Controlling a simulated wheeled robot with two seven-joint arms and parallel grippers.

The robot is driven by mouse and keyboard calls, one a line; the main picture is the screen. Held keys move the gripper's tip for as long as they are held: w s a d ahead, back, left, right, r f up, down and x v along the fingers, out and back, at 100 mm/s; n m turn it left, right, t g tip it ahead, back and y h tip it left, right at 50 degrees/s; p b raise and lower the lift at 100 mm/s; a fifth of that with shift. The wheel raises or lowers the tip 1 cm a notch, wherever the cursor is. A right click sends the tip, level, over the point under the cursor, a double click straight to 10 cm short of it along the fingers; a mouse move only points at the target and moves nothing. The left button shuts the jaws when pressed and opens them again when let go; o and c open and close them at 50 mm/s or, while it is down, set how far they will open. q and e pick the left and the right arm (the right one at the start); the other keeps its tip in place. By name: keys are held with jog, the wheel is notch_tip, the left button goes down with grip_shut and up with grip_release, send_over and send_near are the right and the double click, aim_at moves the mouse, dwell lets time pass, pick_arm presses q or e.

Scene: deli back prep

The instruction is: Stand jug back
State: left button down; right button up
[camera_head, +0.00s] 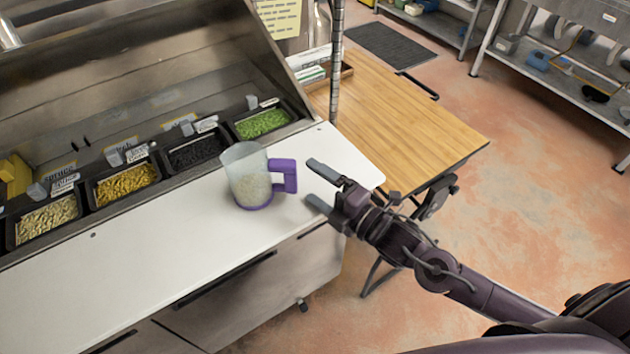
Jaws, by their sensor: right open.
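A clear jug (247,177) with a purple base and purple handle stands on the white counter (180,238) at the front of the prep station. It has pale contents inside. Its handle (284,176) points right, toward my right gripper. My right gripper (315,182) is open and empty, its two fingers pointing left, a short gap to the right of the handle. My left gripper is not in view.
Black food bins, one with green pieces (262,123) and one with yellow pieces (125,187), line the counter's back. A wooden table (410,120) adjoins on the right. The white counter left of the jug is clear.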

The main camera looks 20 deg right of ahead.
jog(key=shift+s+d, duration=0.35)
jog(key=shift+s, duration=0.2)
jog(key=v, duration=0.8)
dwell(0.3)
